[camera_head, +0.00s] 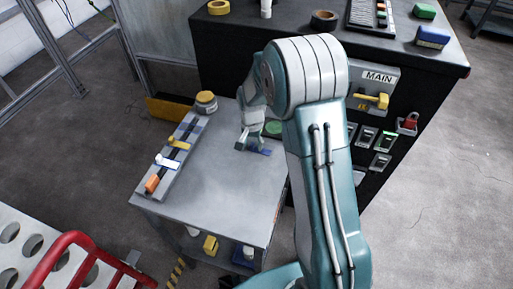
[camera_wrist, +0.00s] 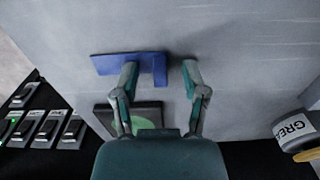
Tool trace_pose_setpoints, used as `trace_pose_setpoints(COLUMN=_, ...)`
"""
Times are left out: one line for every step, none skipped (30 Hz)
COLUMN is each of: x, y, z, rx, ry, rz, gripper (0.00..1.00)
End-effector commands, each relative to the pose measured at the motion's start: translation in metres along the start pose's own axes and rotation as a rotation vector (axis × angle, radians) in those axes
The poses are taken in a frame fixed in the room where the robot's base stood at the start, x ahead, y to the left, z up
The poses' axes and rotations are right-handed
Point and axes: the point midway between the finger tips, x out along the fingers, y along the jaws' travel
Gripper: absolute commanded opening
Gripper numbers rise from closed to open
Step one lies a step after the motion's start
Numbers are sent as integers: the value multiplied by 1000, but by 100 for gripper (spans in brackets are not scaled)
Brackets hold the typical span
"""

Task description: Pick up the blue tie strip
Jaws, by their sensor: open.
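The blue tie strip (camera_wrist: 112,63) lies flat on the grey table top (camera_wrist: 235,65). In the wrist view it reaches from the left toward the space between my fingers, and its right end has a short part bent at an angle. My gripper (camera_wrist: 160,72) is open above the table, with its left fingertip over the strip and its right fingertip clear of it. I cannot tell whether the fingertips touch the table. In the head view the strip (camera_head: 266,151) shows only in part beside my gripper (camera_head: 246,145); my arm hides the area to its right.
A dark pad with a green disc (camera_wrist: 142,121) lies close to the strip. A labelled can (camera_wrist: 294,130) stands at the table edge. A rack with several coloured levers (camera_head: 172,160) runs along the table's left side. A black cabinet (camera_head: 225,60) stands behind. The table's front is clear.

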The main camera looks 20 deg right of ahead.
Motion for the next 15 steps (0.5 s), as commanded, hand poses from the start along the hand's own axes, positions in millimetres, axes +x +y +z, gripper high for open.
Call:
trace_pose_setpoints(x=2, y=0, z=0, rx=0, ry=0, rz=0, gripper=57)
trace_pose_setpoints(x=2, y=0, z=0, rx=0, ry=0, rz=0, gripper=57)
trace_pose_setpoints(x=2, y=0, z=0, rx=-1, ry=1, rz=-1, gripper=57)
trace_pose_setpoints(x=2, y=0, z=0, rx=-1, ry=1, rz=-1, gripper=57)
trace_pose_setpoints(x=2, y=0, z=0, rx=-1, ry=1, rz=-1, gripper=57)
trace_pose_setpoints(x=2, y=0, z=0, rx=-1, ry=1, rz=-1, gripper=57)
trace_pose_setpoints(x=2, y=0, z=0, rx=-1, ry=1, rz=-1, gripper=57)
trace_pose_setpoints(x=2, y=0, z=0, rx=-1, ry=0, rz=-1, gripper=44)
trace_pose_setpoints(x=2, y=0, z=0, rx=0, ry=0, rz=-1, gripper=31)
trace_pose_setpoints(x=2, y=0, z=0, rx=0, ry=0, rz=-1, gripper=23)
trace_pose_setpoints(x=2, y=0, z=0, rx=0, ry=0, rz=-1, gripper=16)
trace_pose_setpoints(x=2, y=0, z=0, rx=0, ry=0, rz=-1, gripper=7)
trace_pose_setpoints(x=2, y=0, z=0, rx=0, ry=0, rz=-1, gripper=2)
trace_pose_setpoints(x=2, y=0, z=0, rx=0, ry=0, rz=-1, gripper=0)
trace_pose_setpoints(x=2, y=0, z=0, rx=0, ry=0, rz=-1, gripper=0)
